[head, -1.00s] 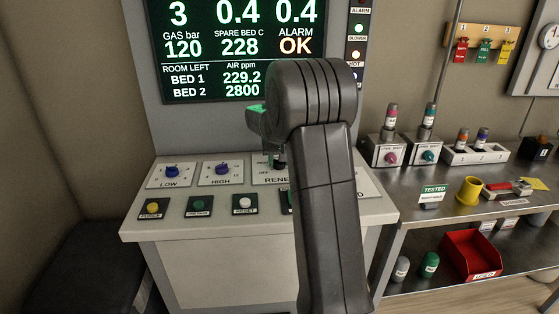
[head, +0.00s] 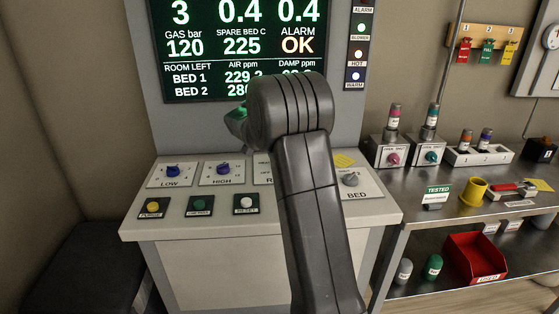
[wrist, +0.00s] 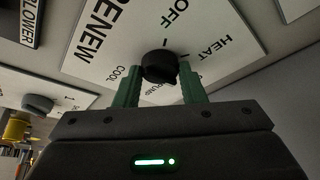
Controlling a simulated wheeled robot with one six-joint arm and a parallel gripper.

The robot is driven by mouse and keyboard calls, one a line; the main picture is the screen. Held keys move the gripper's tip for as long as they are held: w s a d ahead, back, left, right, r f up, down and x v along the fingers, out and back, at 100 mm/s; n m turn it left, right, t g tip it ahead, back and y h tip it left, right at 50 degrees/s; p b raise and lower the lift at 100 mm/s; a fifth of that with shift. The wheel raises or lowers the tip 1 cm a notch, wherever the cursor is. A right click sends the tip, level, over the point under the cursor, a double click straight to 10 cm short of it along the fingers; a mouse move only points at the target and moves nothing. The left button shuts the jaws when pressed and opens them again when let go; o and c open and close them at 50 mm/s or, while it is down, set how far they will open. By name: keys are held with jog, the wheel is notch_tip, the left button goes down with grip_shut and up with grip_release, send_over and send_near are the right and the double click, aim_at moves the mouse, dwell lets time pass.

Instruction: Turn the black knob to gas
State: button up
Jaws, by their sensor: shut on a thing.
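The black knob (wrist: 159,66) sits on a white RENEW panel (wrist: 110,66) in the wrist view. OFF, HEAT and COOL are lettered around it, and one more label near the bottom is partly covered by my gripper. My gripper (wrist: 160,78) has its two green fingers on either side of the knob, shut on it. I cannot read which label the knob points to. In the head view the knob and fingertips are hidden behind my own arm; only the edge of the RENEW panel (head: 262,170) shows on the console.
The console (head: 195,215) also carries blue LOW (head: 173,170) and HIGH (head: 223,168) knobs, several push buttons and a grey BED knob (head: 351,179). A display (head: 200,50) stands behind. A steel bench (head: 470,205) is on the right.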

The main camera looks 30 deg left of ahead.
jog(key=shift+m, duration=0.5)
dwell(0.3)
jog(key=o, duration=1)
jog(key=v, duration=1.3)
jog(key=shift+a+r, duration=0.35)
jog(key=shift+f, duration=0.1)
